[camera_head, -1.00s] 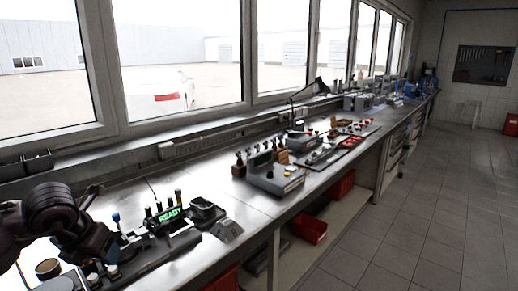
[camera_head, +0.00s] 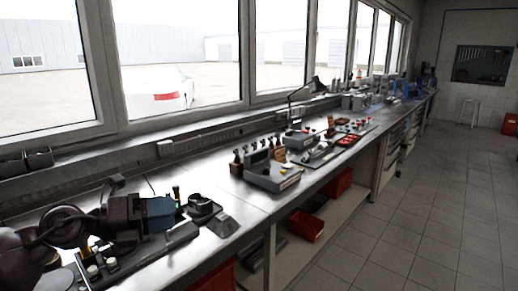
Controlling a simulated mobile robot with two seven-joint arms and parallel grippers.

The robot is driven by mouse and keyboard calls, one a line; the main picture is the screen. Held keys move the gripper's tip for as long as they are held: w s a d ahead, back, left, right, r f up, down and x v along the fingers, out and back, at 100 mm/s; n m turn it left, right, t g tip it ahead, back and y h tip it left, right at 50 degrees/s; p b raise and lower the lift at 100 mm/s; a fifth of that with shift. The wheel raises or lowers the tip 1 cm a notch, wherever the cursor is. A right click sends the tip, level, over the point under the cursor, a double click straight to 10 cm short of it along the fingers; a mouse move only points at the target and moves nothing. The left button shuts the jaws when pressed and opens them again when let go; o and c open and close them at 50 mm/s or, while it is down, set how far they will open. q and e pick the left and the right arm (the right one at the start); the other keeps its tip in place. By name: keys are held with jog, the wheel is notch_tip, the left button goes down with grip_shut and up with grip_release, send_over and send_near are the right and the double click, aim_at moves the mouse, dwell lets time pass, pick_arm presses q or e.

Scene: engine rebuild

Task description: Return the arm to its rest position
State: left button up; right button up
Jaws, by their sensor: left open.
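My left arm reaches in from the lower left over the near end of the steel bench (camera_head: 262,192). Its dark left gripper (camera_head: 140,212) is open above the bench, beside a black station with small upright tools (camera_head: 176,194). A blue-grey block (camera_head: 161,213) shows at the gripper's front end; I cannot tell whether it belongs to the gripper. The gripper covers part of the station, and the green READY display is hidden. I see nothing held. My right gripper is not in view.
A black tray (camera_head: 201,206) sits just right of the station. A grey device (camera_head: 272,176) stands farther along the bench. Red bins (camera_head: 306,226) are on the shelf below. Windows line the back, and the tiled floor (camera_head: 430,220) at right is clear.

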pick_arm(q)
jog(key=s+a+f+n+t+y, duration=0.1)
jog(key=a+f+n+t+y, duration=0.4)
jog(key=f+n, duration=0.6)
jog(key=a+f+n+t+y, duration=0.3)
jog(key=f+n+t+y, duration=0.4)
jog(key=n, duration=0.8)
jog(key=s+f+n+g+y, duration=0.1)
jog(key=s+f+n+g, duration=0.3)
jog(key=s+f, duration=0.6)
jog(key=s+a+f+n+g+y, duration=0.1)
jog(key=s+f+n, duration=0.4)
jog(key=s+f, duration=0.5)
jog(key=f+g+y, duration=0.1)
jog(key=g, duration=0.1)
jog(key=shift+s+a+n+g, duration=0.15)
jog(key=shift+s+n+g, duration=0.25)
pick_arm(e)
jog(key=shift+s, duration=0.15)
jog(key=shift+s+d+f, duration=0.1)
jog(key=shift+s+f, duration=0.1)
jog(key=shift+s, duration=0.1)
